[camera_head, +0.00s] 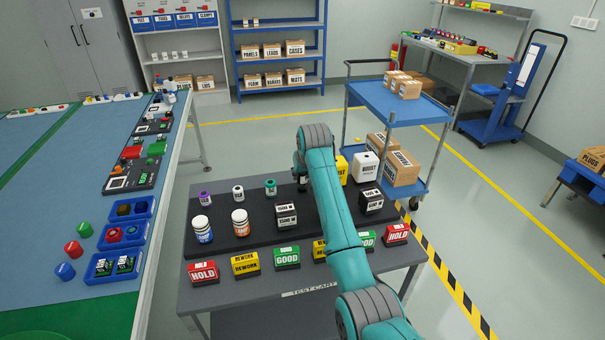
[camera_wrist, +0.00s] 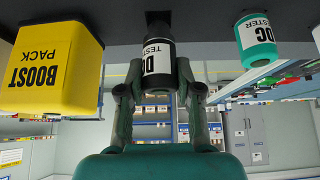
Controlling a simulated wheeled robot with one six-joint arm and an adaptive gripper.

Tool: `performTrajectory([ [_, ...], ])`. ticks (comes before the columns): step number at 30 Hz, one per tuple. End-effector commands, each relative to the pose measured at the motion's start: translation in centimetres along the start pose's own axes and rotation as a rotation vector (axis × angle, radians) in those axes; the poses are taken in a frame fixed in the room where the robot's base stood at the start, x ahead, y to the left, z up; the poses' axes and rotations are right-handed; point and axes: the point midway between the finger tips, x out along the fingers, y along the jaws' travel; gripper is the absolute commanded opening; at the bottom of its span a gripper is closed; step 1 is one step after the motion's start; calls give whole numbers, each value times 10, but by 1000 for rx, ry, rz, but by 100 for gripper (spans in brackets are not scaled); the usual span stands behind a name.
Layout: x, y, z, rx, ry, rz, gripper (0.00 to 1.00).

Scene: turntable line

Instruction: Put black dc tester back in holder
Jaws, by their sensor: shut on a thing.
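The black DC tester (camera_wrist: 158,52) has a white label reading DC TESTER. It is between the two fingers of my gripper (camera_wrist: 158,75), which are shut on it in the upside-down wrist view. Its far end is close to a dark square recess (camera_wrist: 158,17) in the black holder board; I cannot tell whether it is in the recess or just above it. In the head view the black holder board (camera_head: 263,214) lies on the grey cart, and my arm mostly hides the gripper and the tester.
A teal DC tester (camera_head: 270,188) stands left of my arm, and a yellow boost pack (camera_wrist: 50,72) stands close on the other side. A white boost pack (camera_head: 366,168) is farther right. Coloured signs such as a red HOLD block (camera_head: 203,272) line the cart's front.

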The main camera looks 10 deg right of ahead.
Motion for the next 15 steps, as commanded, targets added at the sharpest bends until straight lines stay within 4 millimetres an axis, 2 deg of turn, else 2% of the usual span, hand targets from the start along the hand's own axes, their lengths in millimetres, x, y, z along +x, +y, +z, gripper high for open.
performTrajectory([
  [15,4,0,3,0,0,0,0],
])
